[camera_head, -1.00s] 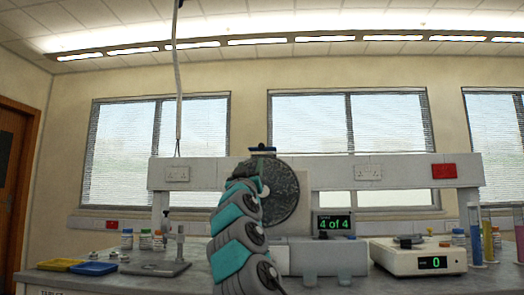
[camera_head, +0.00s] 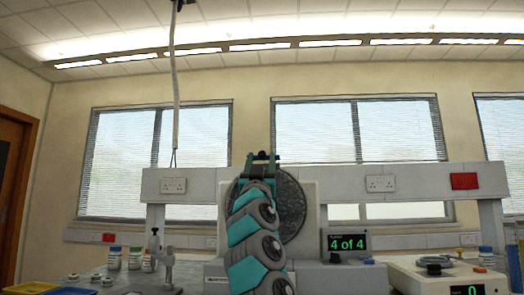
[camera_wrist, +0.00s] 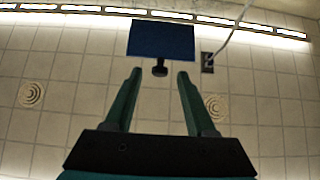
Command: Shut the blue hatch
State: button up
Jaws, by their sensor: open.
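The blue hatch (camera_wrist: 160,38) is a flat dark blue panel in the wrist view, seen against the ceiling. A dark knob (camera_wrist: 160,68) sticks out from its near edge. My gripper (camera_wrist: 160,74) is open, with one finger on each side of the knob at the tips. The knob looks clear of both fingers; I cannot tell the depth exactly. In the head view my gripper (camera_head: 262,158) is at the top of the round grey drum (camera_head: 288,208), and my arm hides part of the drum. The hatch is hardly visible there behind the gripper.
A display reading "4 of 4" (camera_head: 348,243) stands right of the drum, and a balance (camera_head: 437,281) stands further right. Bottles (camera_head: 135,258) and a metal stand (camera_head: 154,245) are at left. A hanging cable (camera_head: 175,90) is left of my arm.

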aim_at(262, 156)
jog(key=p+x, duration=0.1)
jog(key=x, duration=0.1)
jog(key=shift+w+r, duration=0.25)
jog(key=shift+r, duration=0.05)
jog(key=shift+w, duration=0.25)
grip_shut()
dwell(1.2)
